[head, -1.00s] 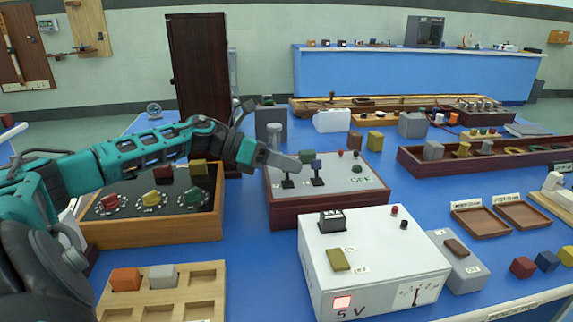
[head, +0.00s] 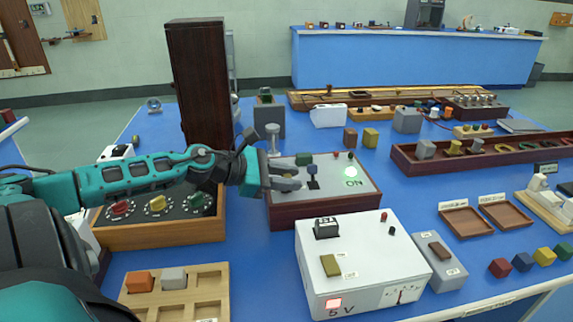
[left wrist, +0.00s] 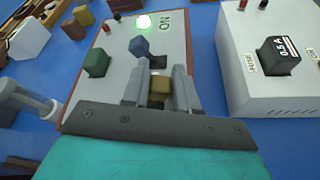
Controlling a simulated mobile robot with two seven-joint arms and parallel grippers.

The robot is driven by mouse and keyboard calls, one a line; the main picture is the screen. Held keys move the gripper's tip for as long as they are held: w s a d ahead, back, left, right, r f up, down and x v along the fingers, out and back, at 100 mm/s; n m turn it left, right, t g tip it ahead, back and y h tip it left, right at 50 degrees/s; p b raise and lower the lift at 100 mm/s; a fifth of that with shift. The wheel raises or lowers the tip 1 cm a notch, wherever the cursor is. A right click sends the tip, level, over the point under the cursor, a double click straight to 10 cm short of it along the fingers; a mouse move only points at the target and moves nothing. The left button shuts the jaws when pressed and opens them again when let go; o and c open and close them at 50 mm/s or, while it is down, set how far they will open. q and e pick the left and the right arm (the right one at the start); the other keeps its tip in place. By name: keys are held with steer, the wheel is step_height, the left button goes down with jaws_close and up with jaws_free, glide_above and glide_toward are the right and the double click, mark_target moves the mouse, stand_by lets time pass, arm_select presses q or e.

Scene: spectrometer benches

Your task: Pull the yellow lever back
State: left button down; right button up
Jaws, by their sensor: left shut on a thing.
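The grey-topped lever box (head: 335,188) stands mid-table in the head view, its indicator lamp (head: 351,171) lit green beside the word ON. The yellow lever's knob (left wrist: 160,86) shows between the fingers of my left gripper (left wrist: 161,88) in the left wrist view. My left gripper (head: 287,178) is shut on it, and hides it in the head view. The green lever (head: 304,159) stands at the back of the box; it also shows in the left wrist view (left wrist: 97,62). The blue lever (head: 312,168) stands just beyond my fingers. My right gripper is not in view.
A wooden dial box (head: 155,235) is left of the lever box, under my left arm. A white 5 V supply box (head: 370,240) stands in front right. A clear-topped post (head: 273,140) is just behind my gripper. Blue table is free right of the lever box.

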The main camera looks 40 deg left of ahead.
arm_select(q)
steer(key=shift+s+d+m, duration=0.1)
steer(key=shift+d+m, duration=0.05)
steer(key=shift+m, duration=0.15)
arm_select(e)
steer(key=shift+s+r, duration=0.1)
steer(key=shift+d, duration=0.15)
arm_select(q)
steer(key=c, duration=1)
jaws_free()
steer(key=shift+o, duration=0.2)
steer(key=shift+s+p, duration=0.4)
steer(key=p+v, duration=0.2)
steer(key=v, duration=1)
steer(key=shift+s, duration=0.15)
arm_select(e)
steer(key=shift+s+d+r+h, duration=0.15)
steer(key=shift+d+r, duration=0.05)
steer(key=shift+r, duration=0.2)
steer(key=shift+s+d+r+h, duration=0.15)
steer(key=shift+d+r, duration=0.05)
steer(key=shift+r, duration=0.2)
